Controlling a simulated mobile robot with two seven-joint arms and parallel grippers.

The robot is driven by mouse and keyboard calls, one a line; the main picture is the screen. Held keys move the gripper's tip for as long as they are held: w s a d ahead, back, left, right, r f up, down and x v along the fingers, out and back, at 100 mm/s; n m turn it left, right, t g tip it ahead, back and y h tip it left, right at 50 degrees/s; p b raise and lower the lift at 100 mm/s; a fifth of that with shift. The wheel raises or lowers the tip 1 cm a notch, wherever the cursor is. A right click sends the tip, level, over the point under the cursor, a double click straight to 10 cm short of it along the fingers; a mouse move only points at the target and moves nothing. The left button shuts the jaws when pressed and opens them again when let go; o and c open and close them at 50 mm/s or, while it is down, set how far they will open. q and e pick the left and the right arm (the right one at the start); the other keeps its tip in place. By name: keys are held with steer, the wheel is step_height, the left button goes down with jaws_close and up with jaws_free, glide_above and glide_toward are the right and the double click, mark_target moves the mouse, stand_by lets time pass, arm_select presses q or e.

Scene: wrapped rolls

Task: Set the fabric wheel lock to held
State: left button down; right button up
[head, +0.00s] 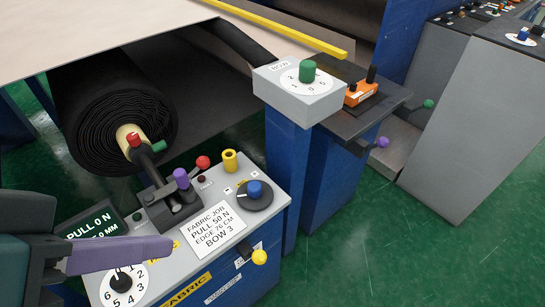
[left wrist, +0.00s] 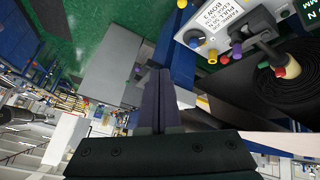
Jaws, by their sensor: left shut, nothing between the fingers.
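The grey control panel (head: 225,195) marked FABRIC stands below the black fabric roll (head: 110,125). Which control is the wheel lock cannot be told. The panel carries a blue knob on a black disc (head: 254,189), a yellow cylinder (head: 229,160), a red ball knob (head: 203,162), a purple-topped lever (head: 181,178) and a black knob on a numbered dial (head: 122,281). A yellow ball lever (head: 259,257) sticks out of the front. My left gripper (head: 170,246) is shut and empty above the panel's left part; its fingers also show in the left wrist view (left wrist: 160,75).
A job card (head: 214,227) lies on the panel beside a dark display (head: 88,228) reading PULL 0 N. A grey BOW box (head: 298,92) with a green knob (head: 307,71) stands on a blue post behind. Green floor (head: 400,240) is clear to the right.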

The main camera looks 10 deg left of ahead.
arm_select(q)
steer(key=w+d+f+n+t+h+b, duration=0.1)
steer(key=w+f+n+t+h+b, duration=0.15)
steer(key=f+b, duration=1.2)
steer(key=w+d+f+n+t+h+b, duration=0.1)
steer(key=w+f+n+t+h+b, duration=0.15)
steer(key=f+b, duration=1.15)
steer(key=n+t+b, duration=0.4)
steer(key=n+b, duration=0.4)
steer(key=b, duration=2)
glide_toward(255, 256)
steer(key=a+f, duration=0.2)
steer(key=shift+w+a+r+y, duration=0.2)
steer(key=shift+w+y, duration=0.1)
steer(key=shift+y, duration=0.1)
steer(key=shift+d, duration=0.1)
steer(key=p+x, duration=0.1)
steer(key=x, duration=0.9)
steer(key=shift+r, duration=0.15)
steer(key=shift+s+d, duration=0.1)
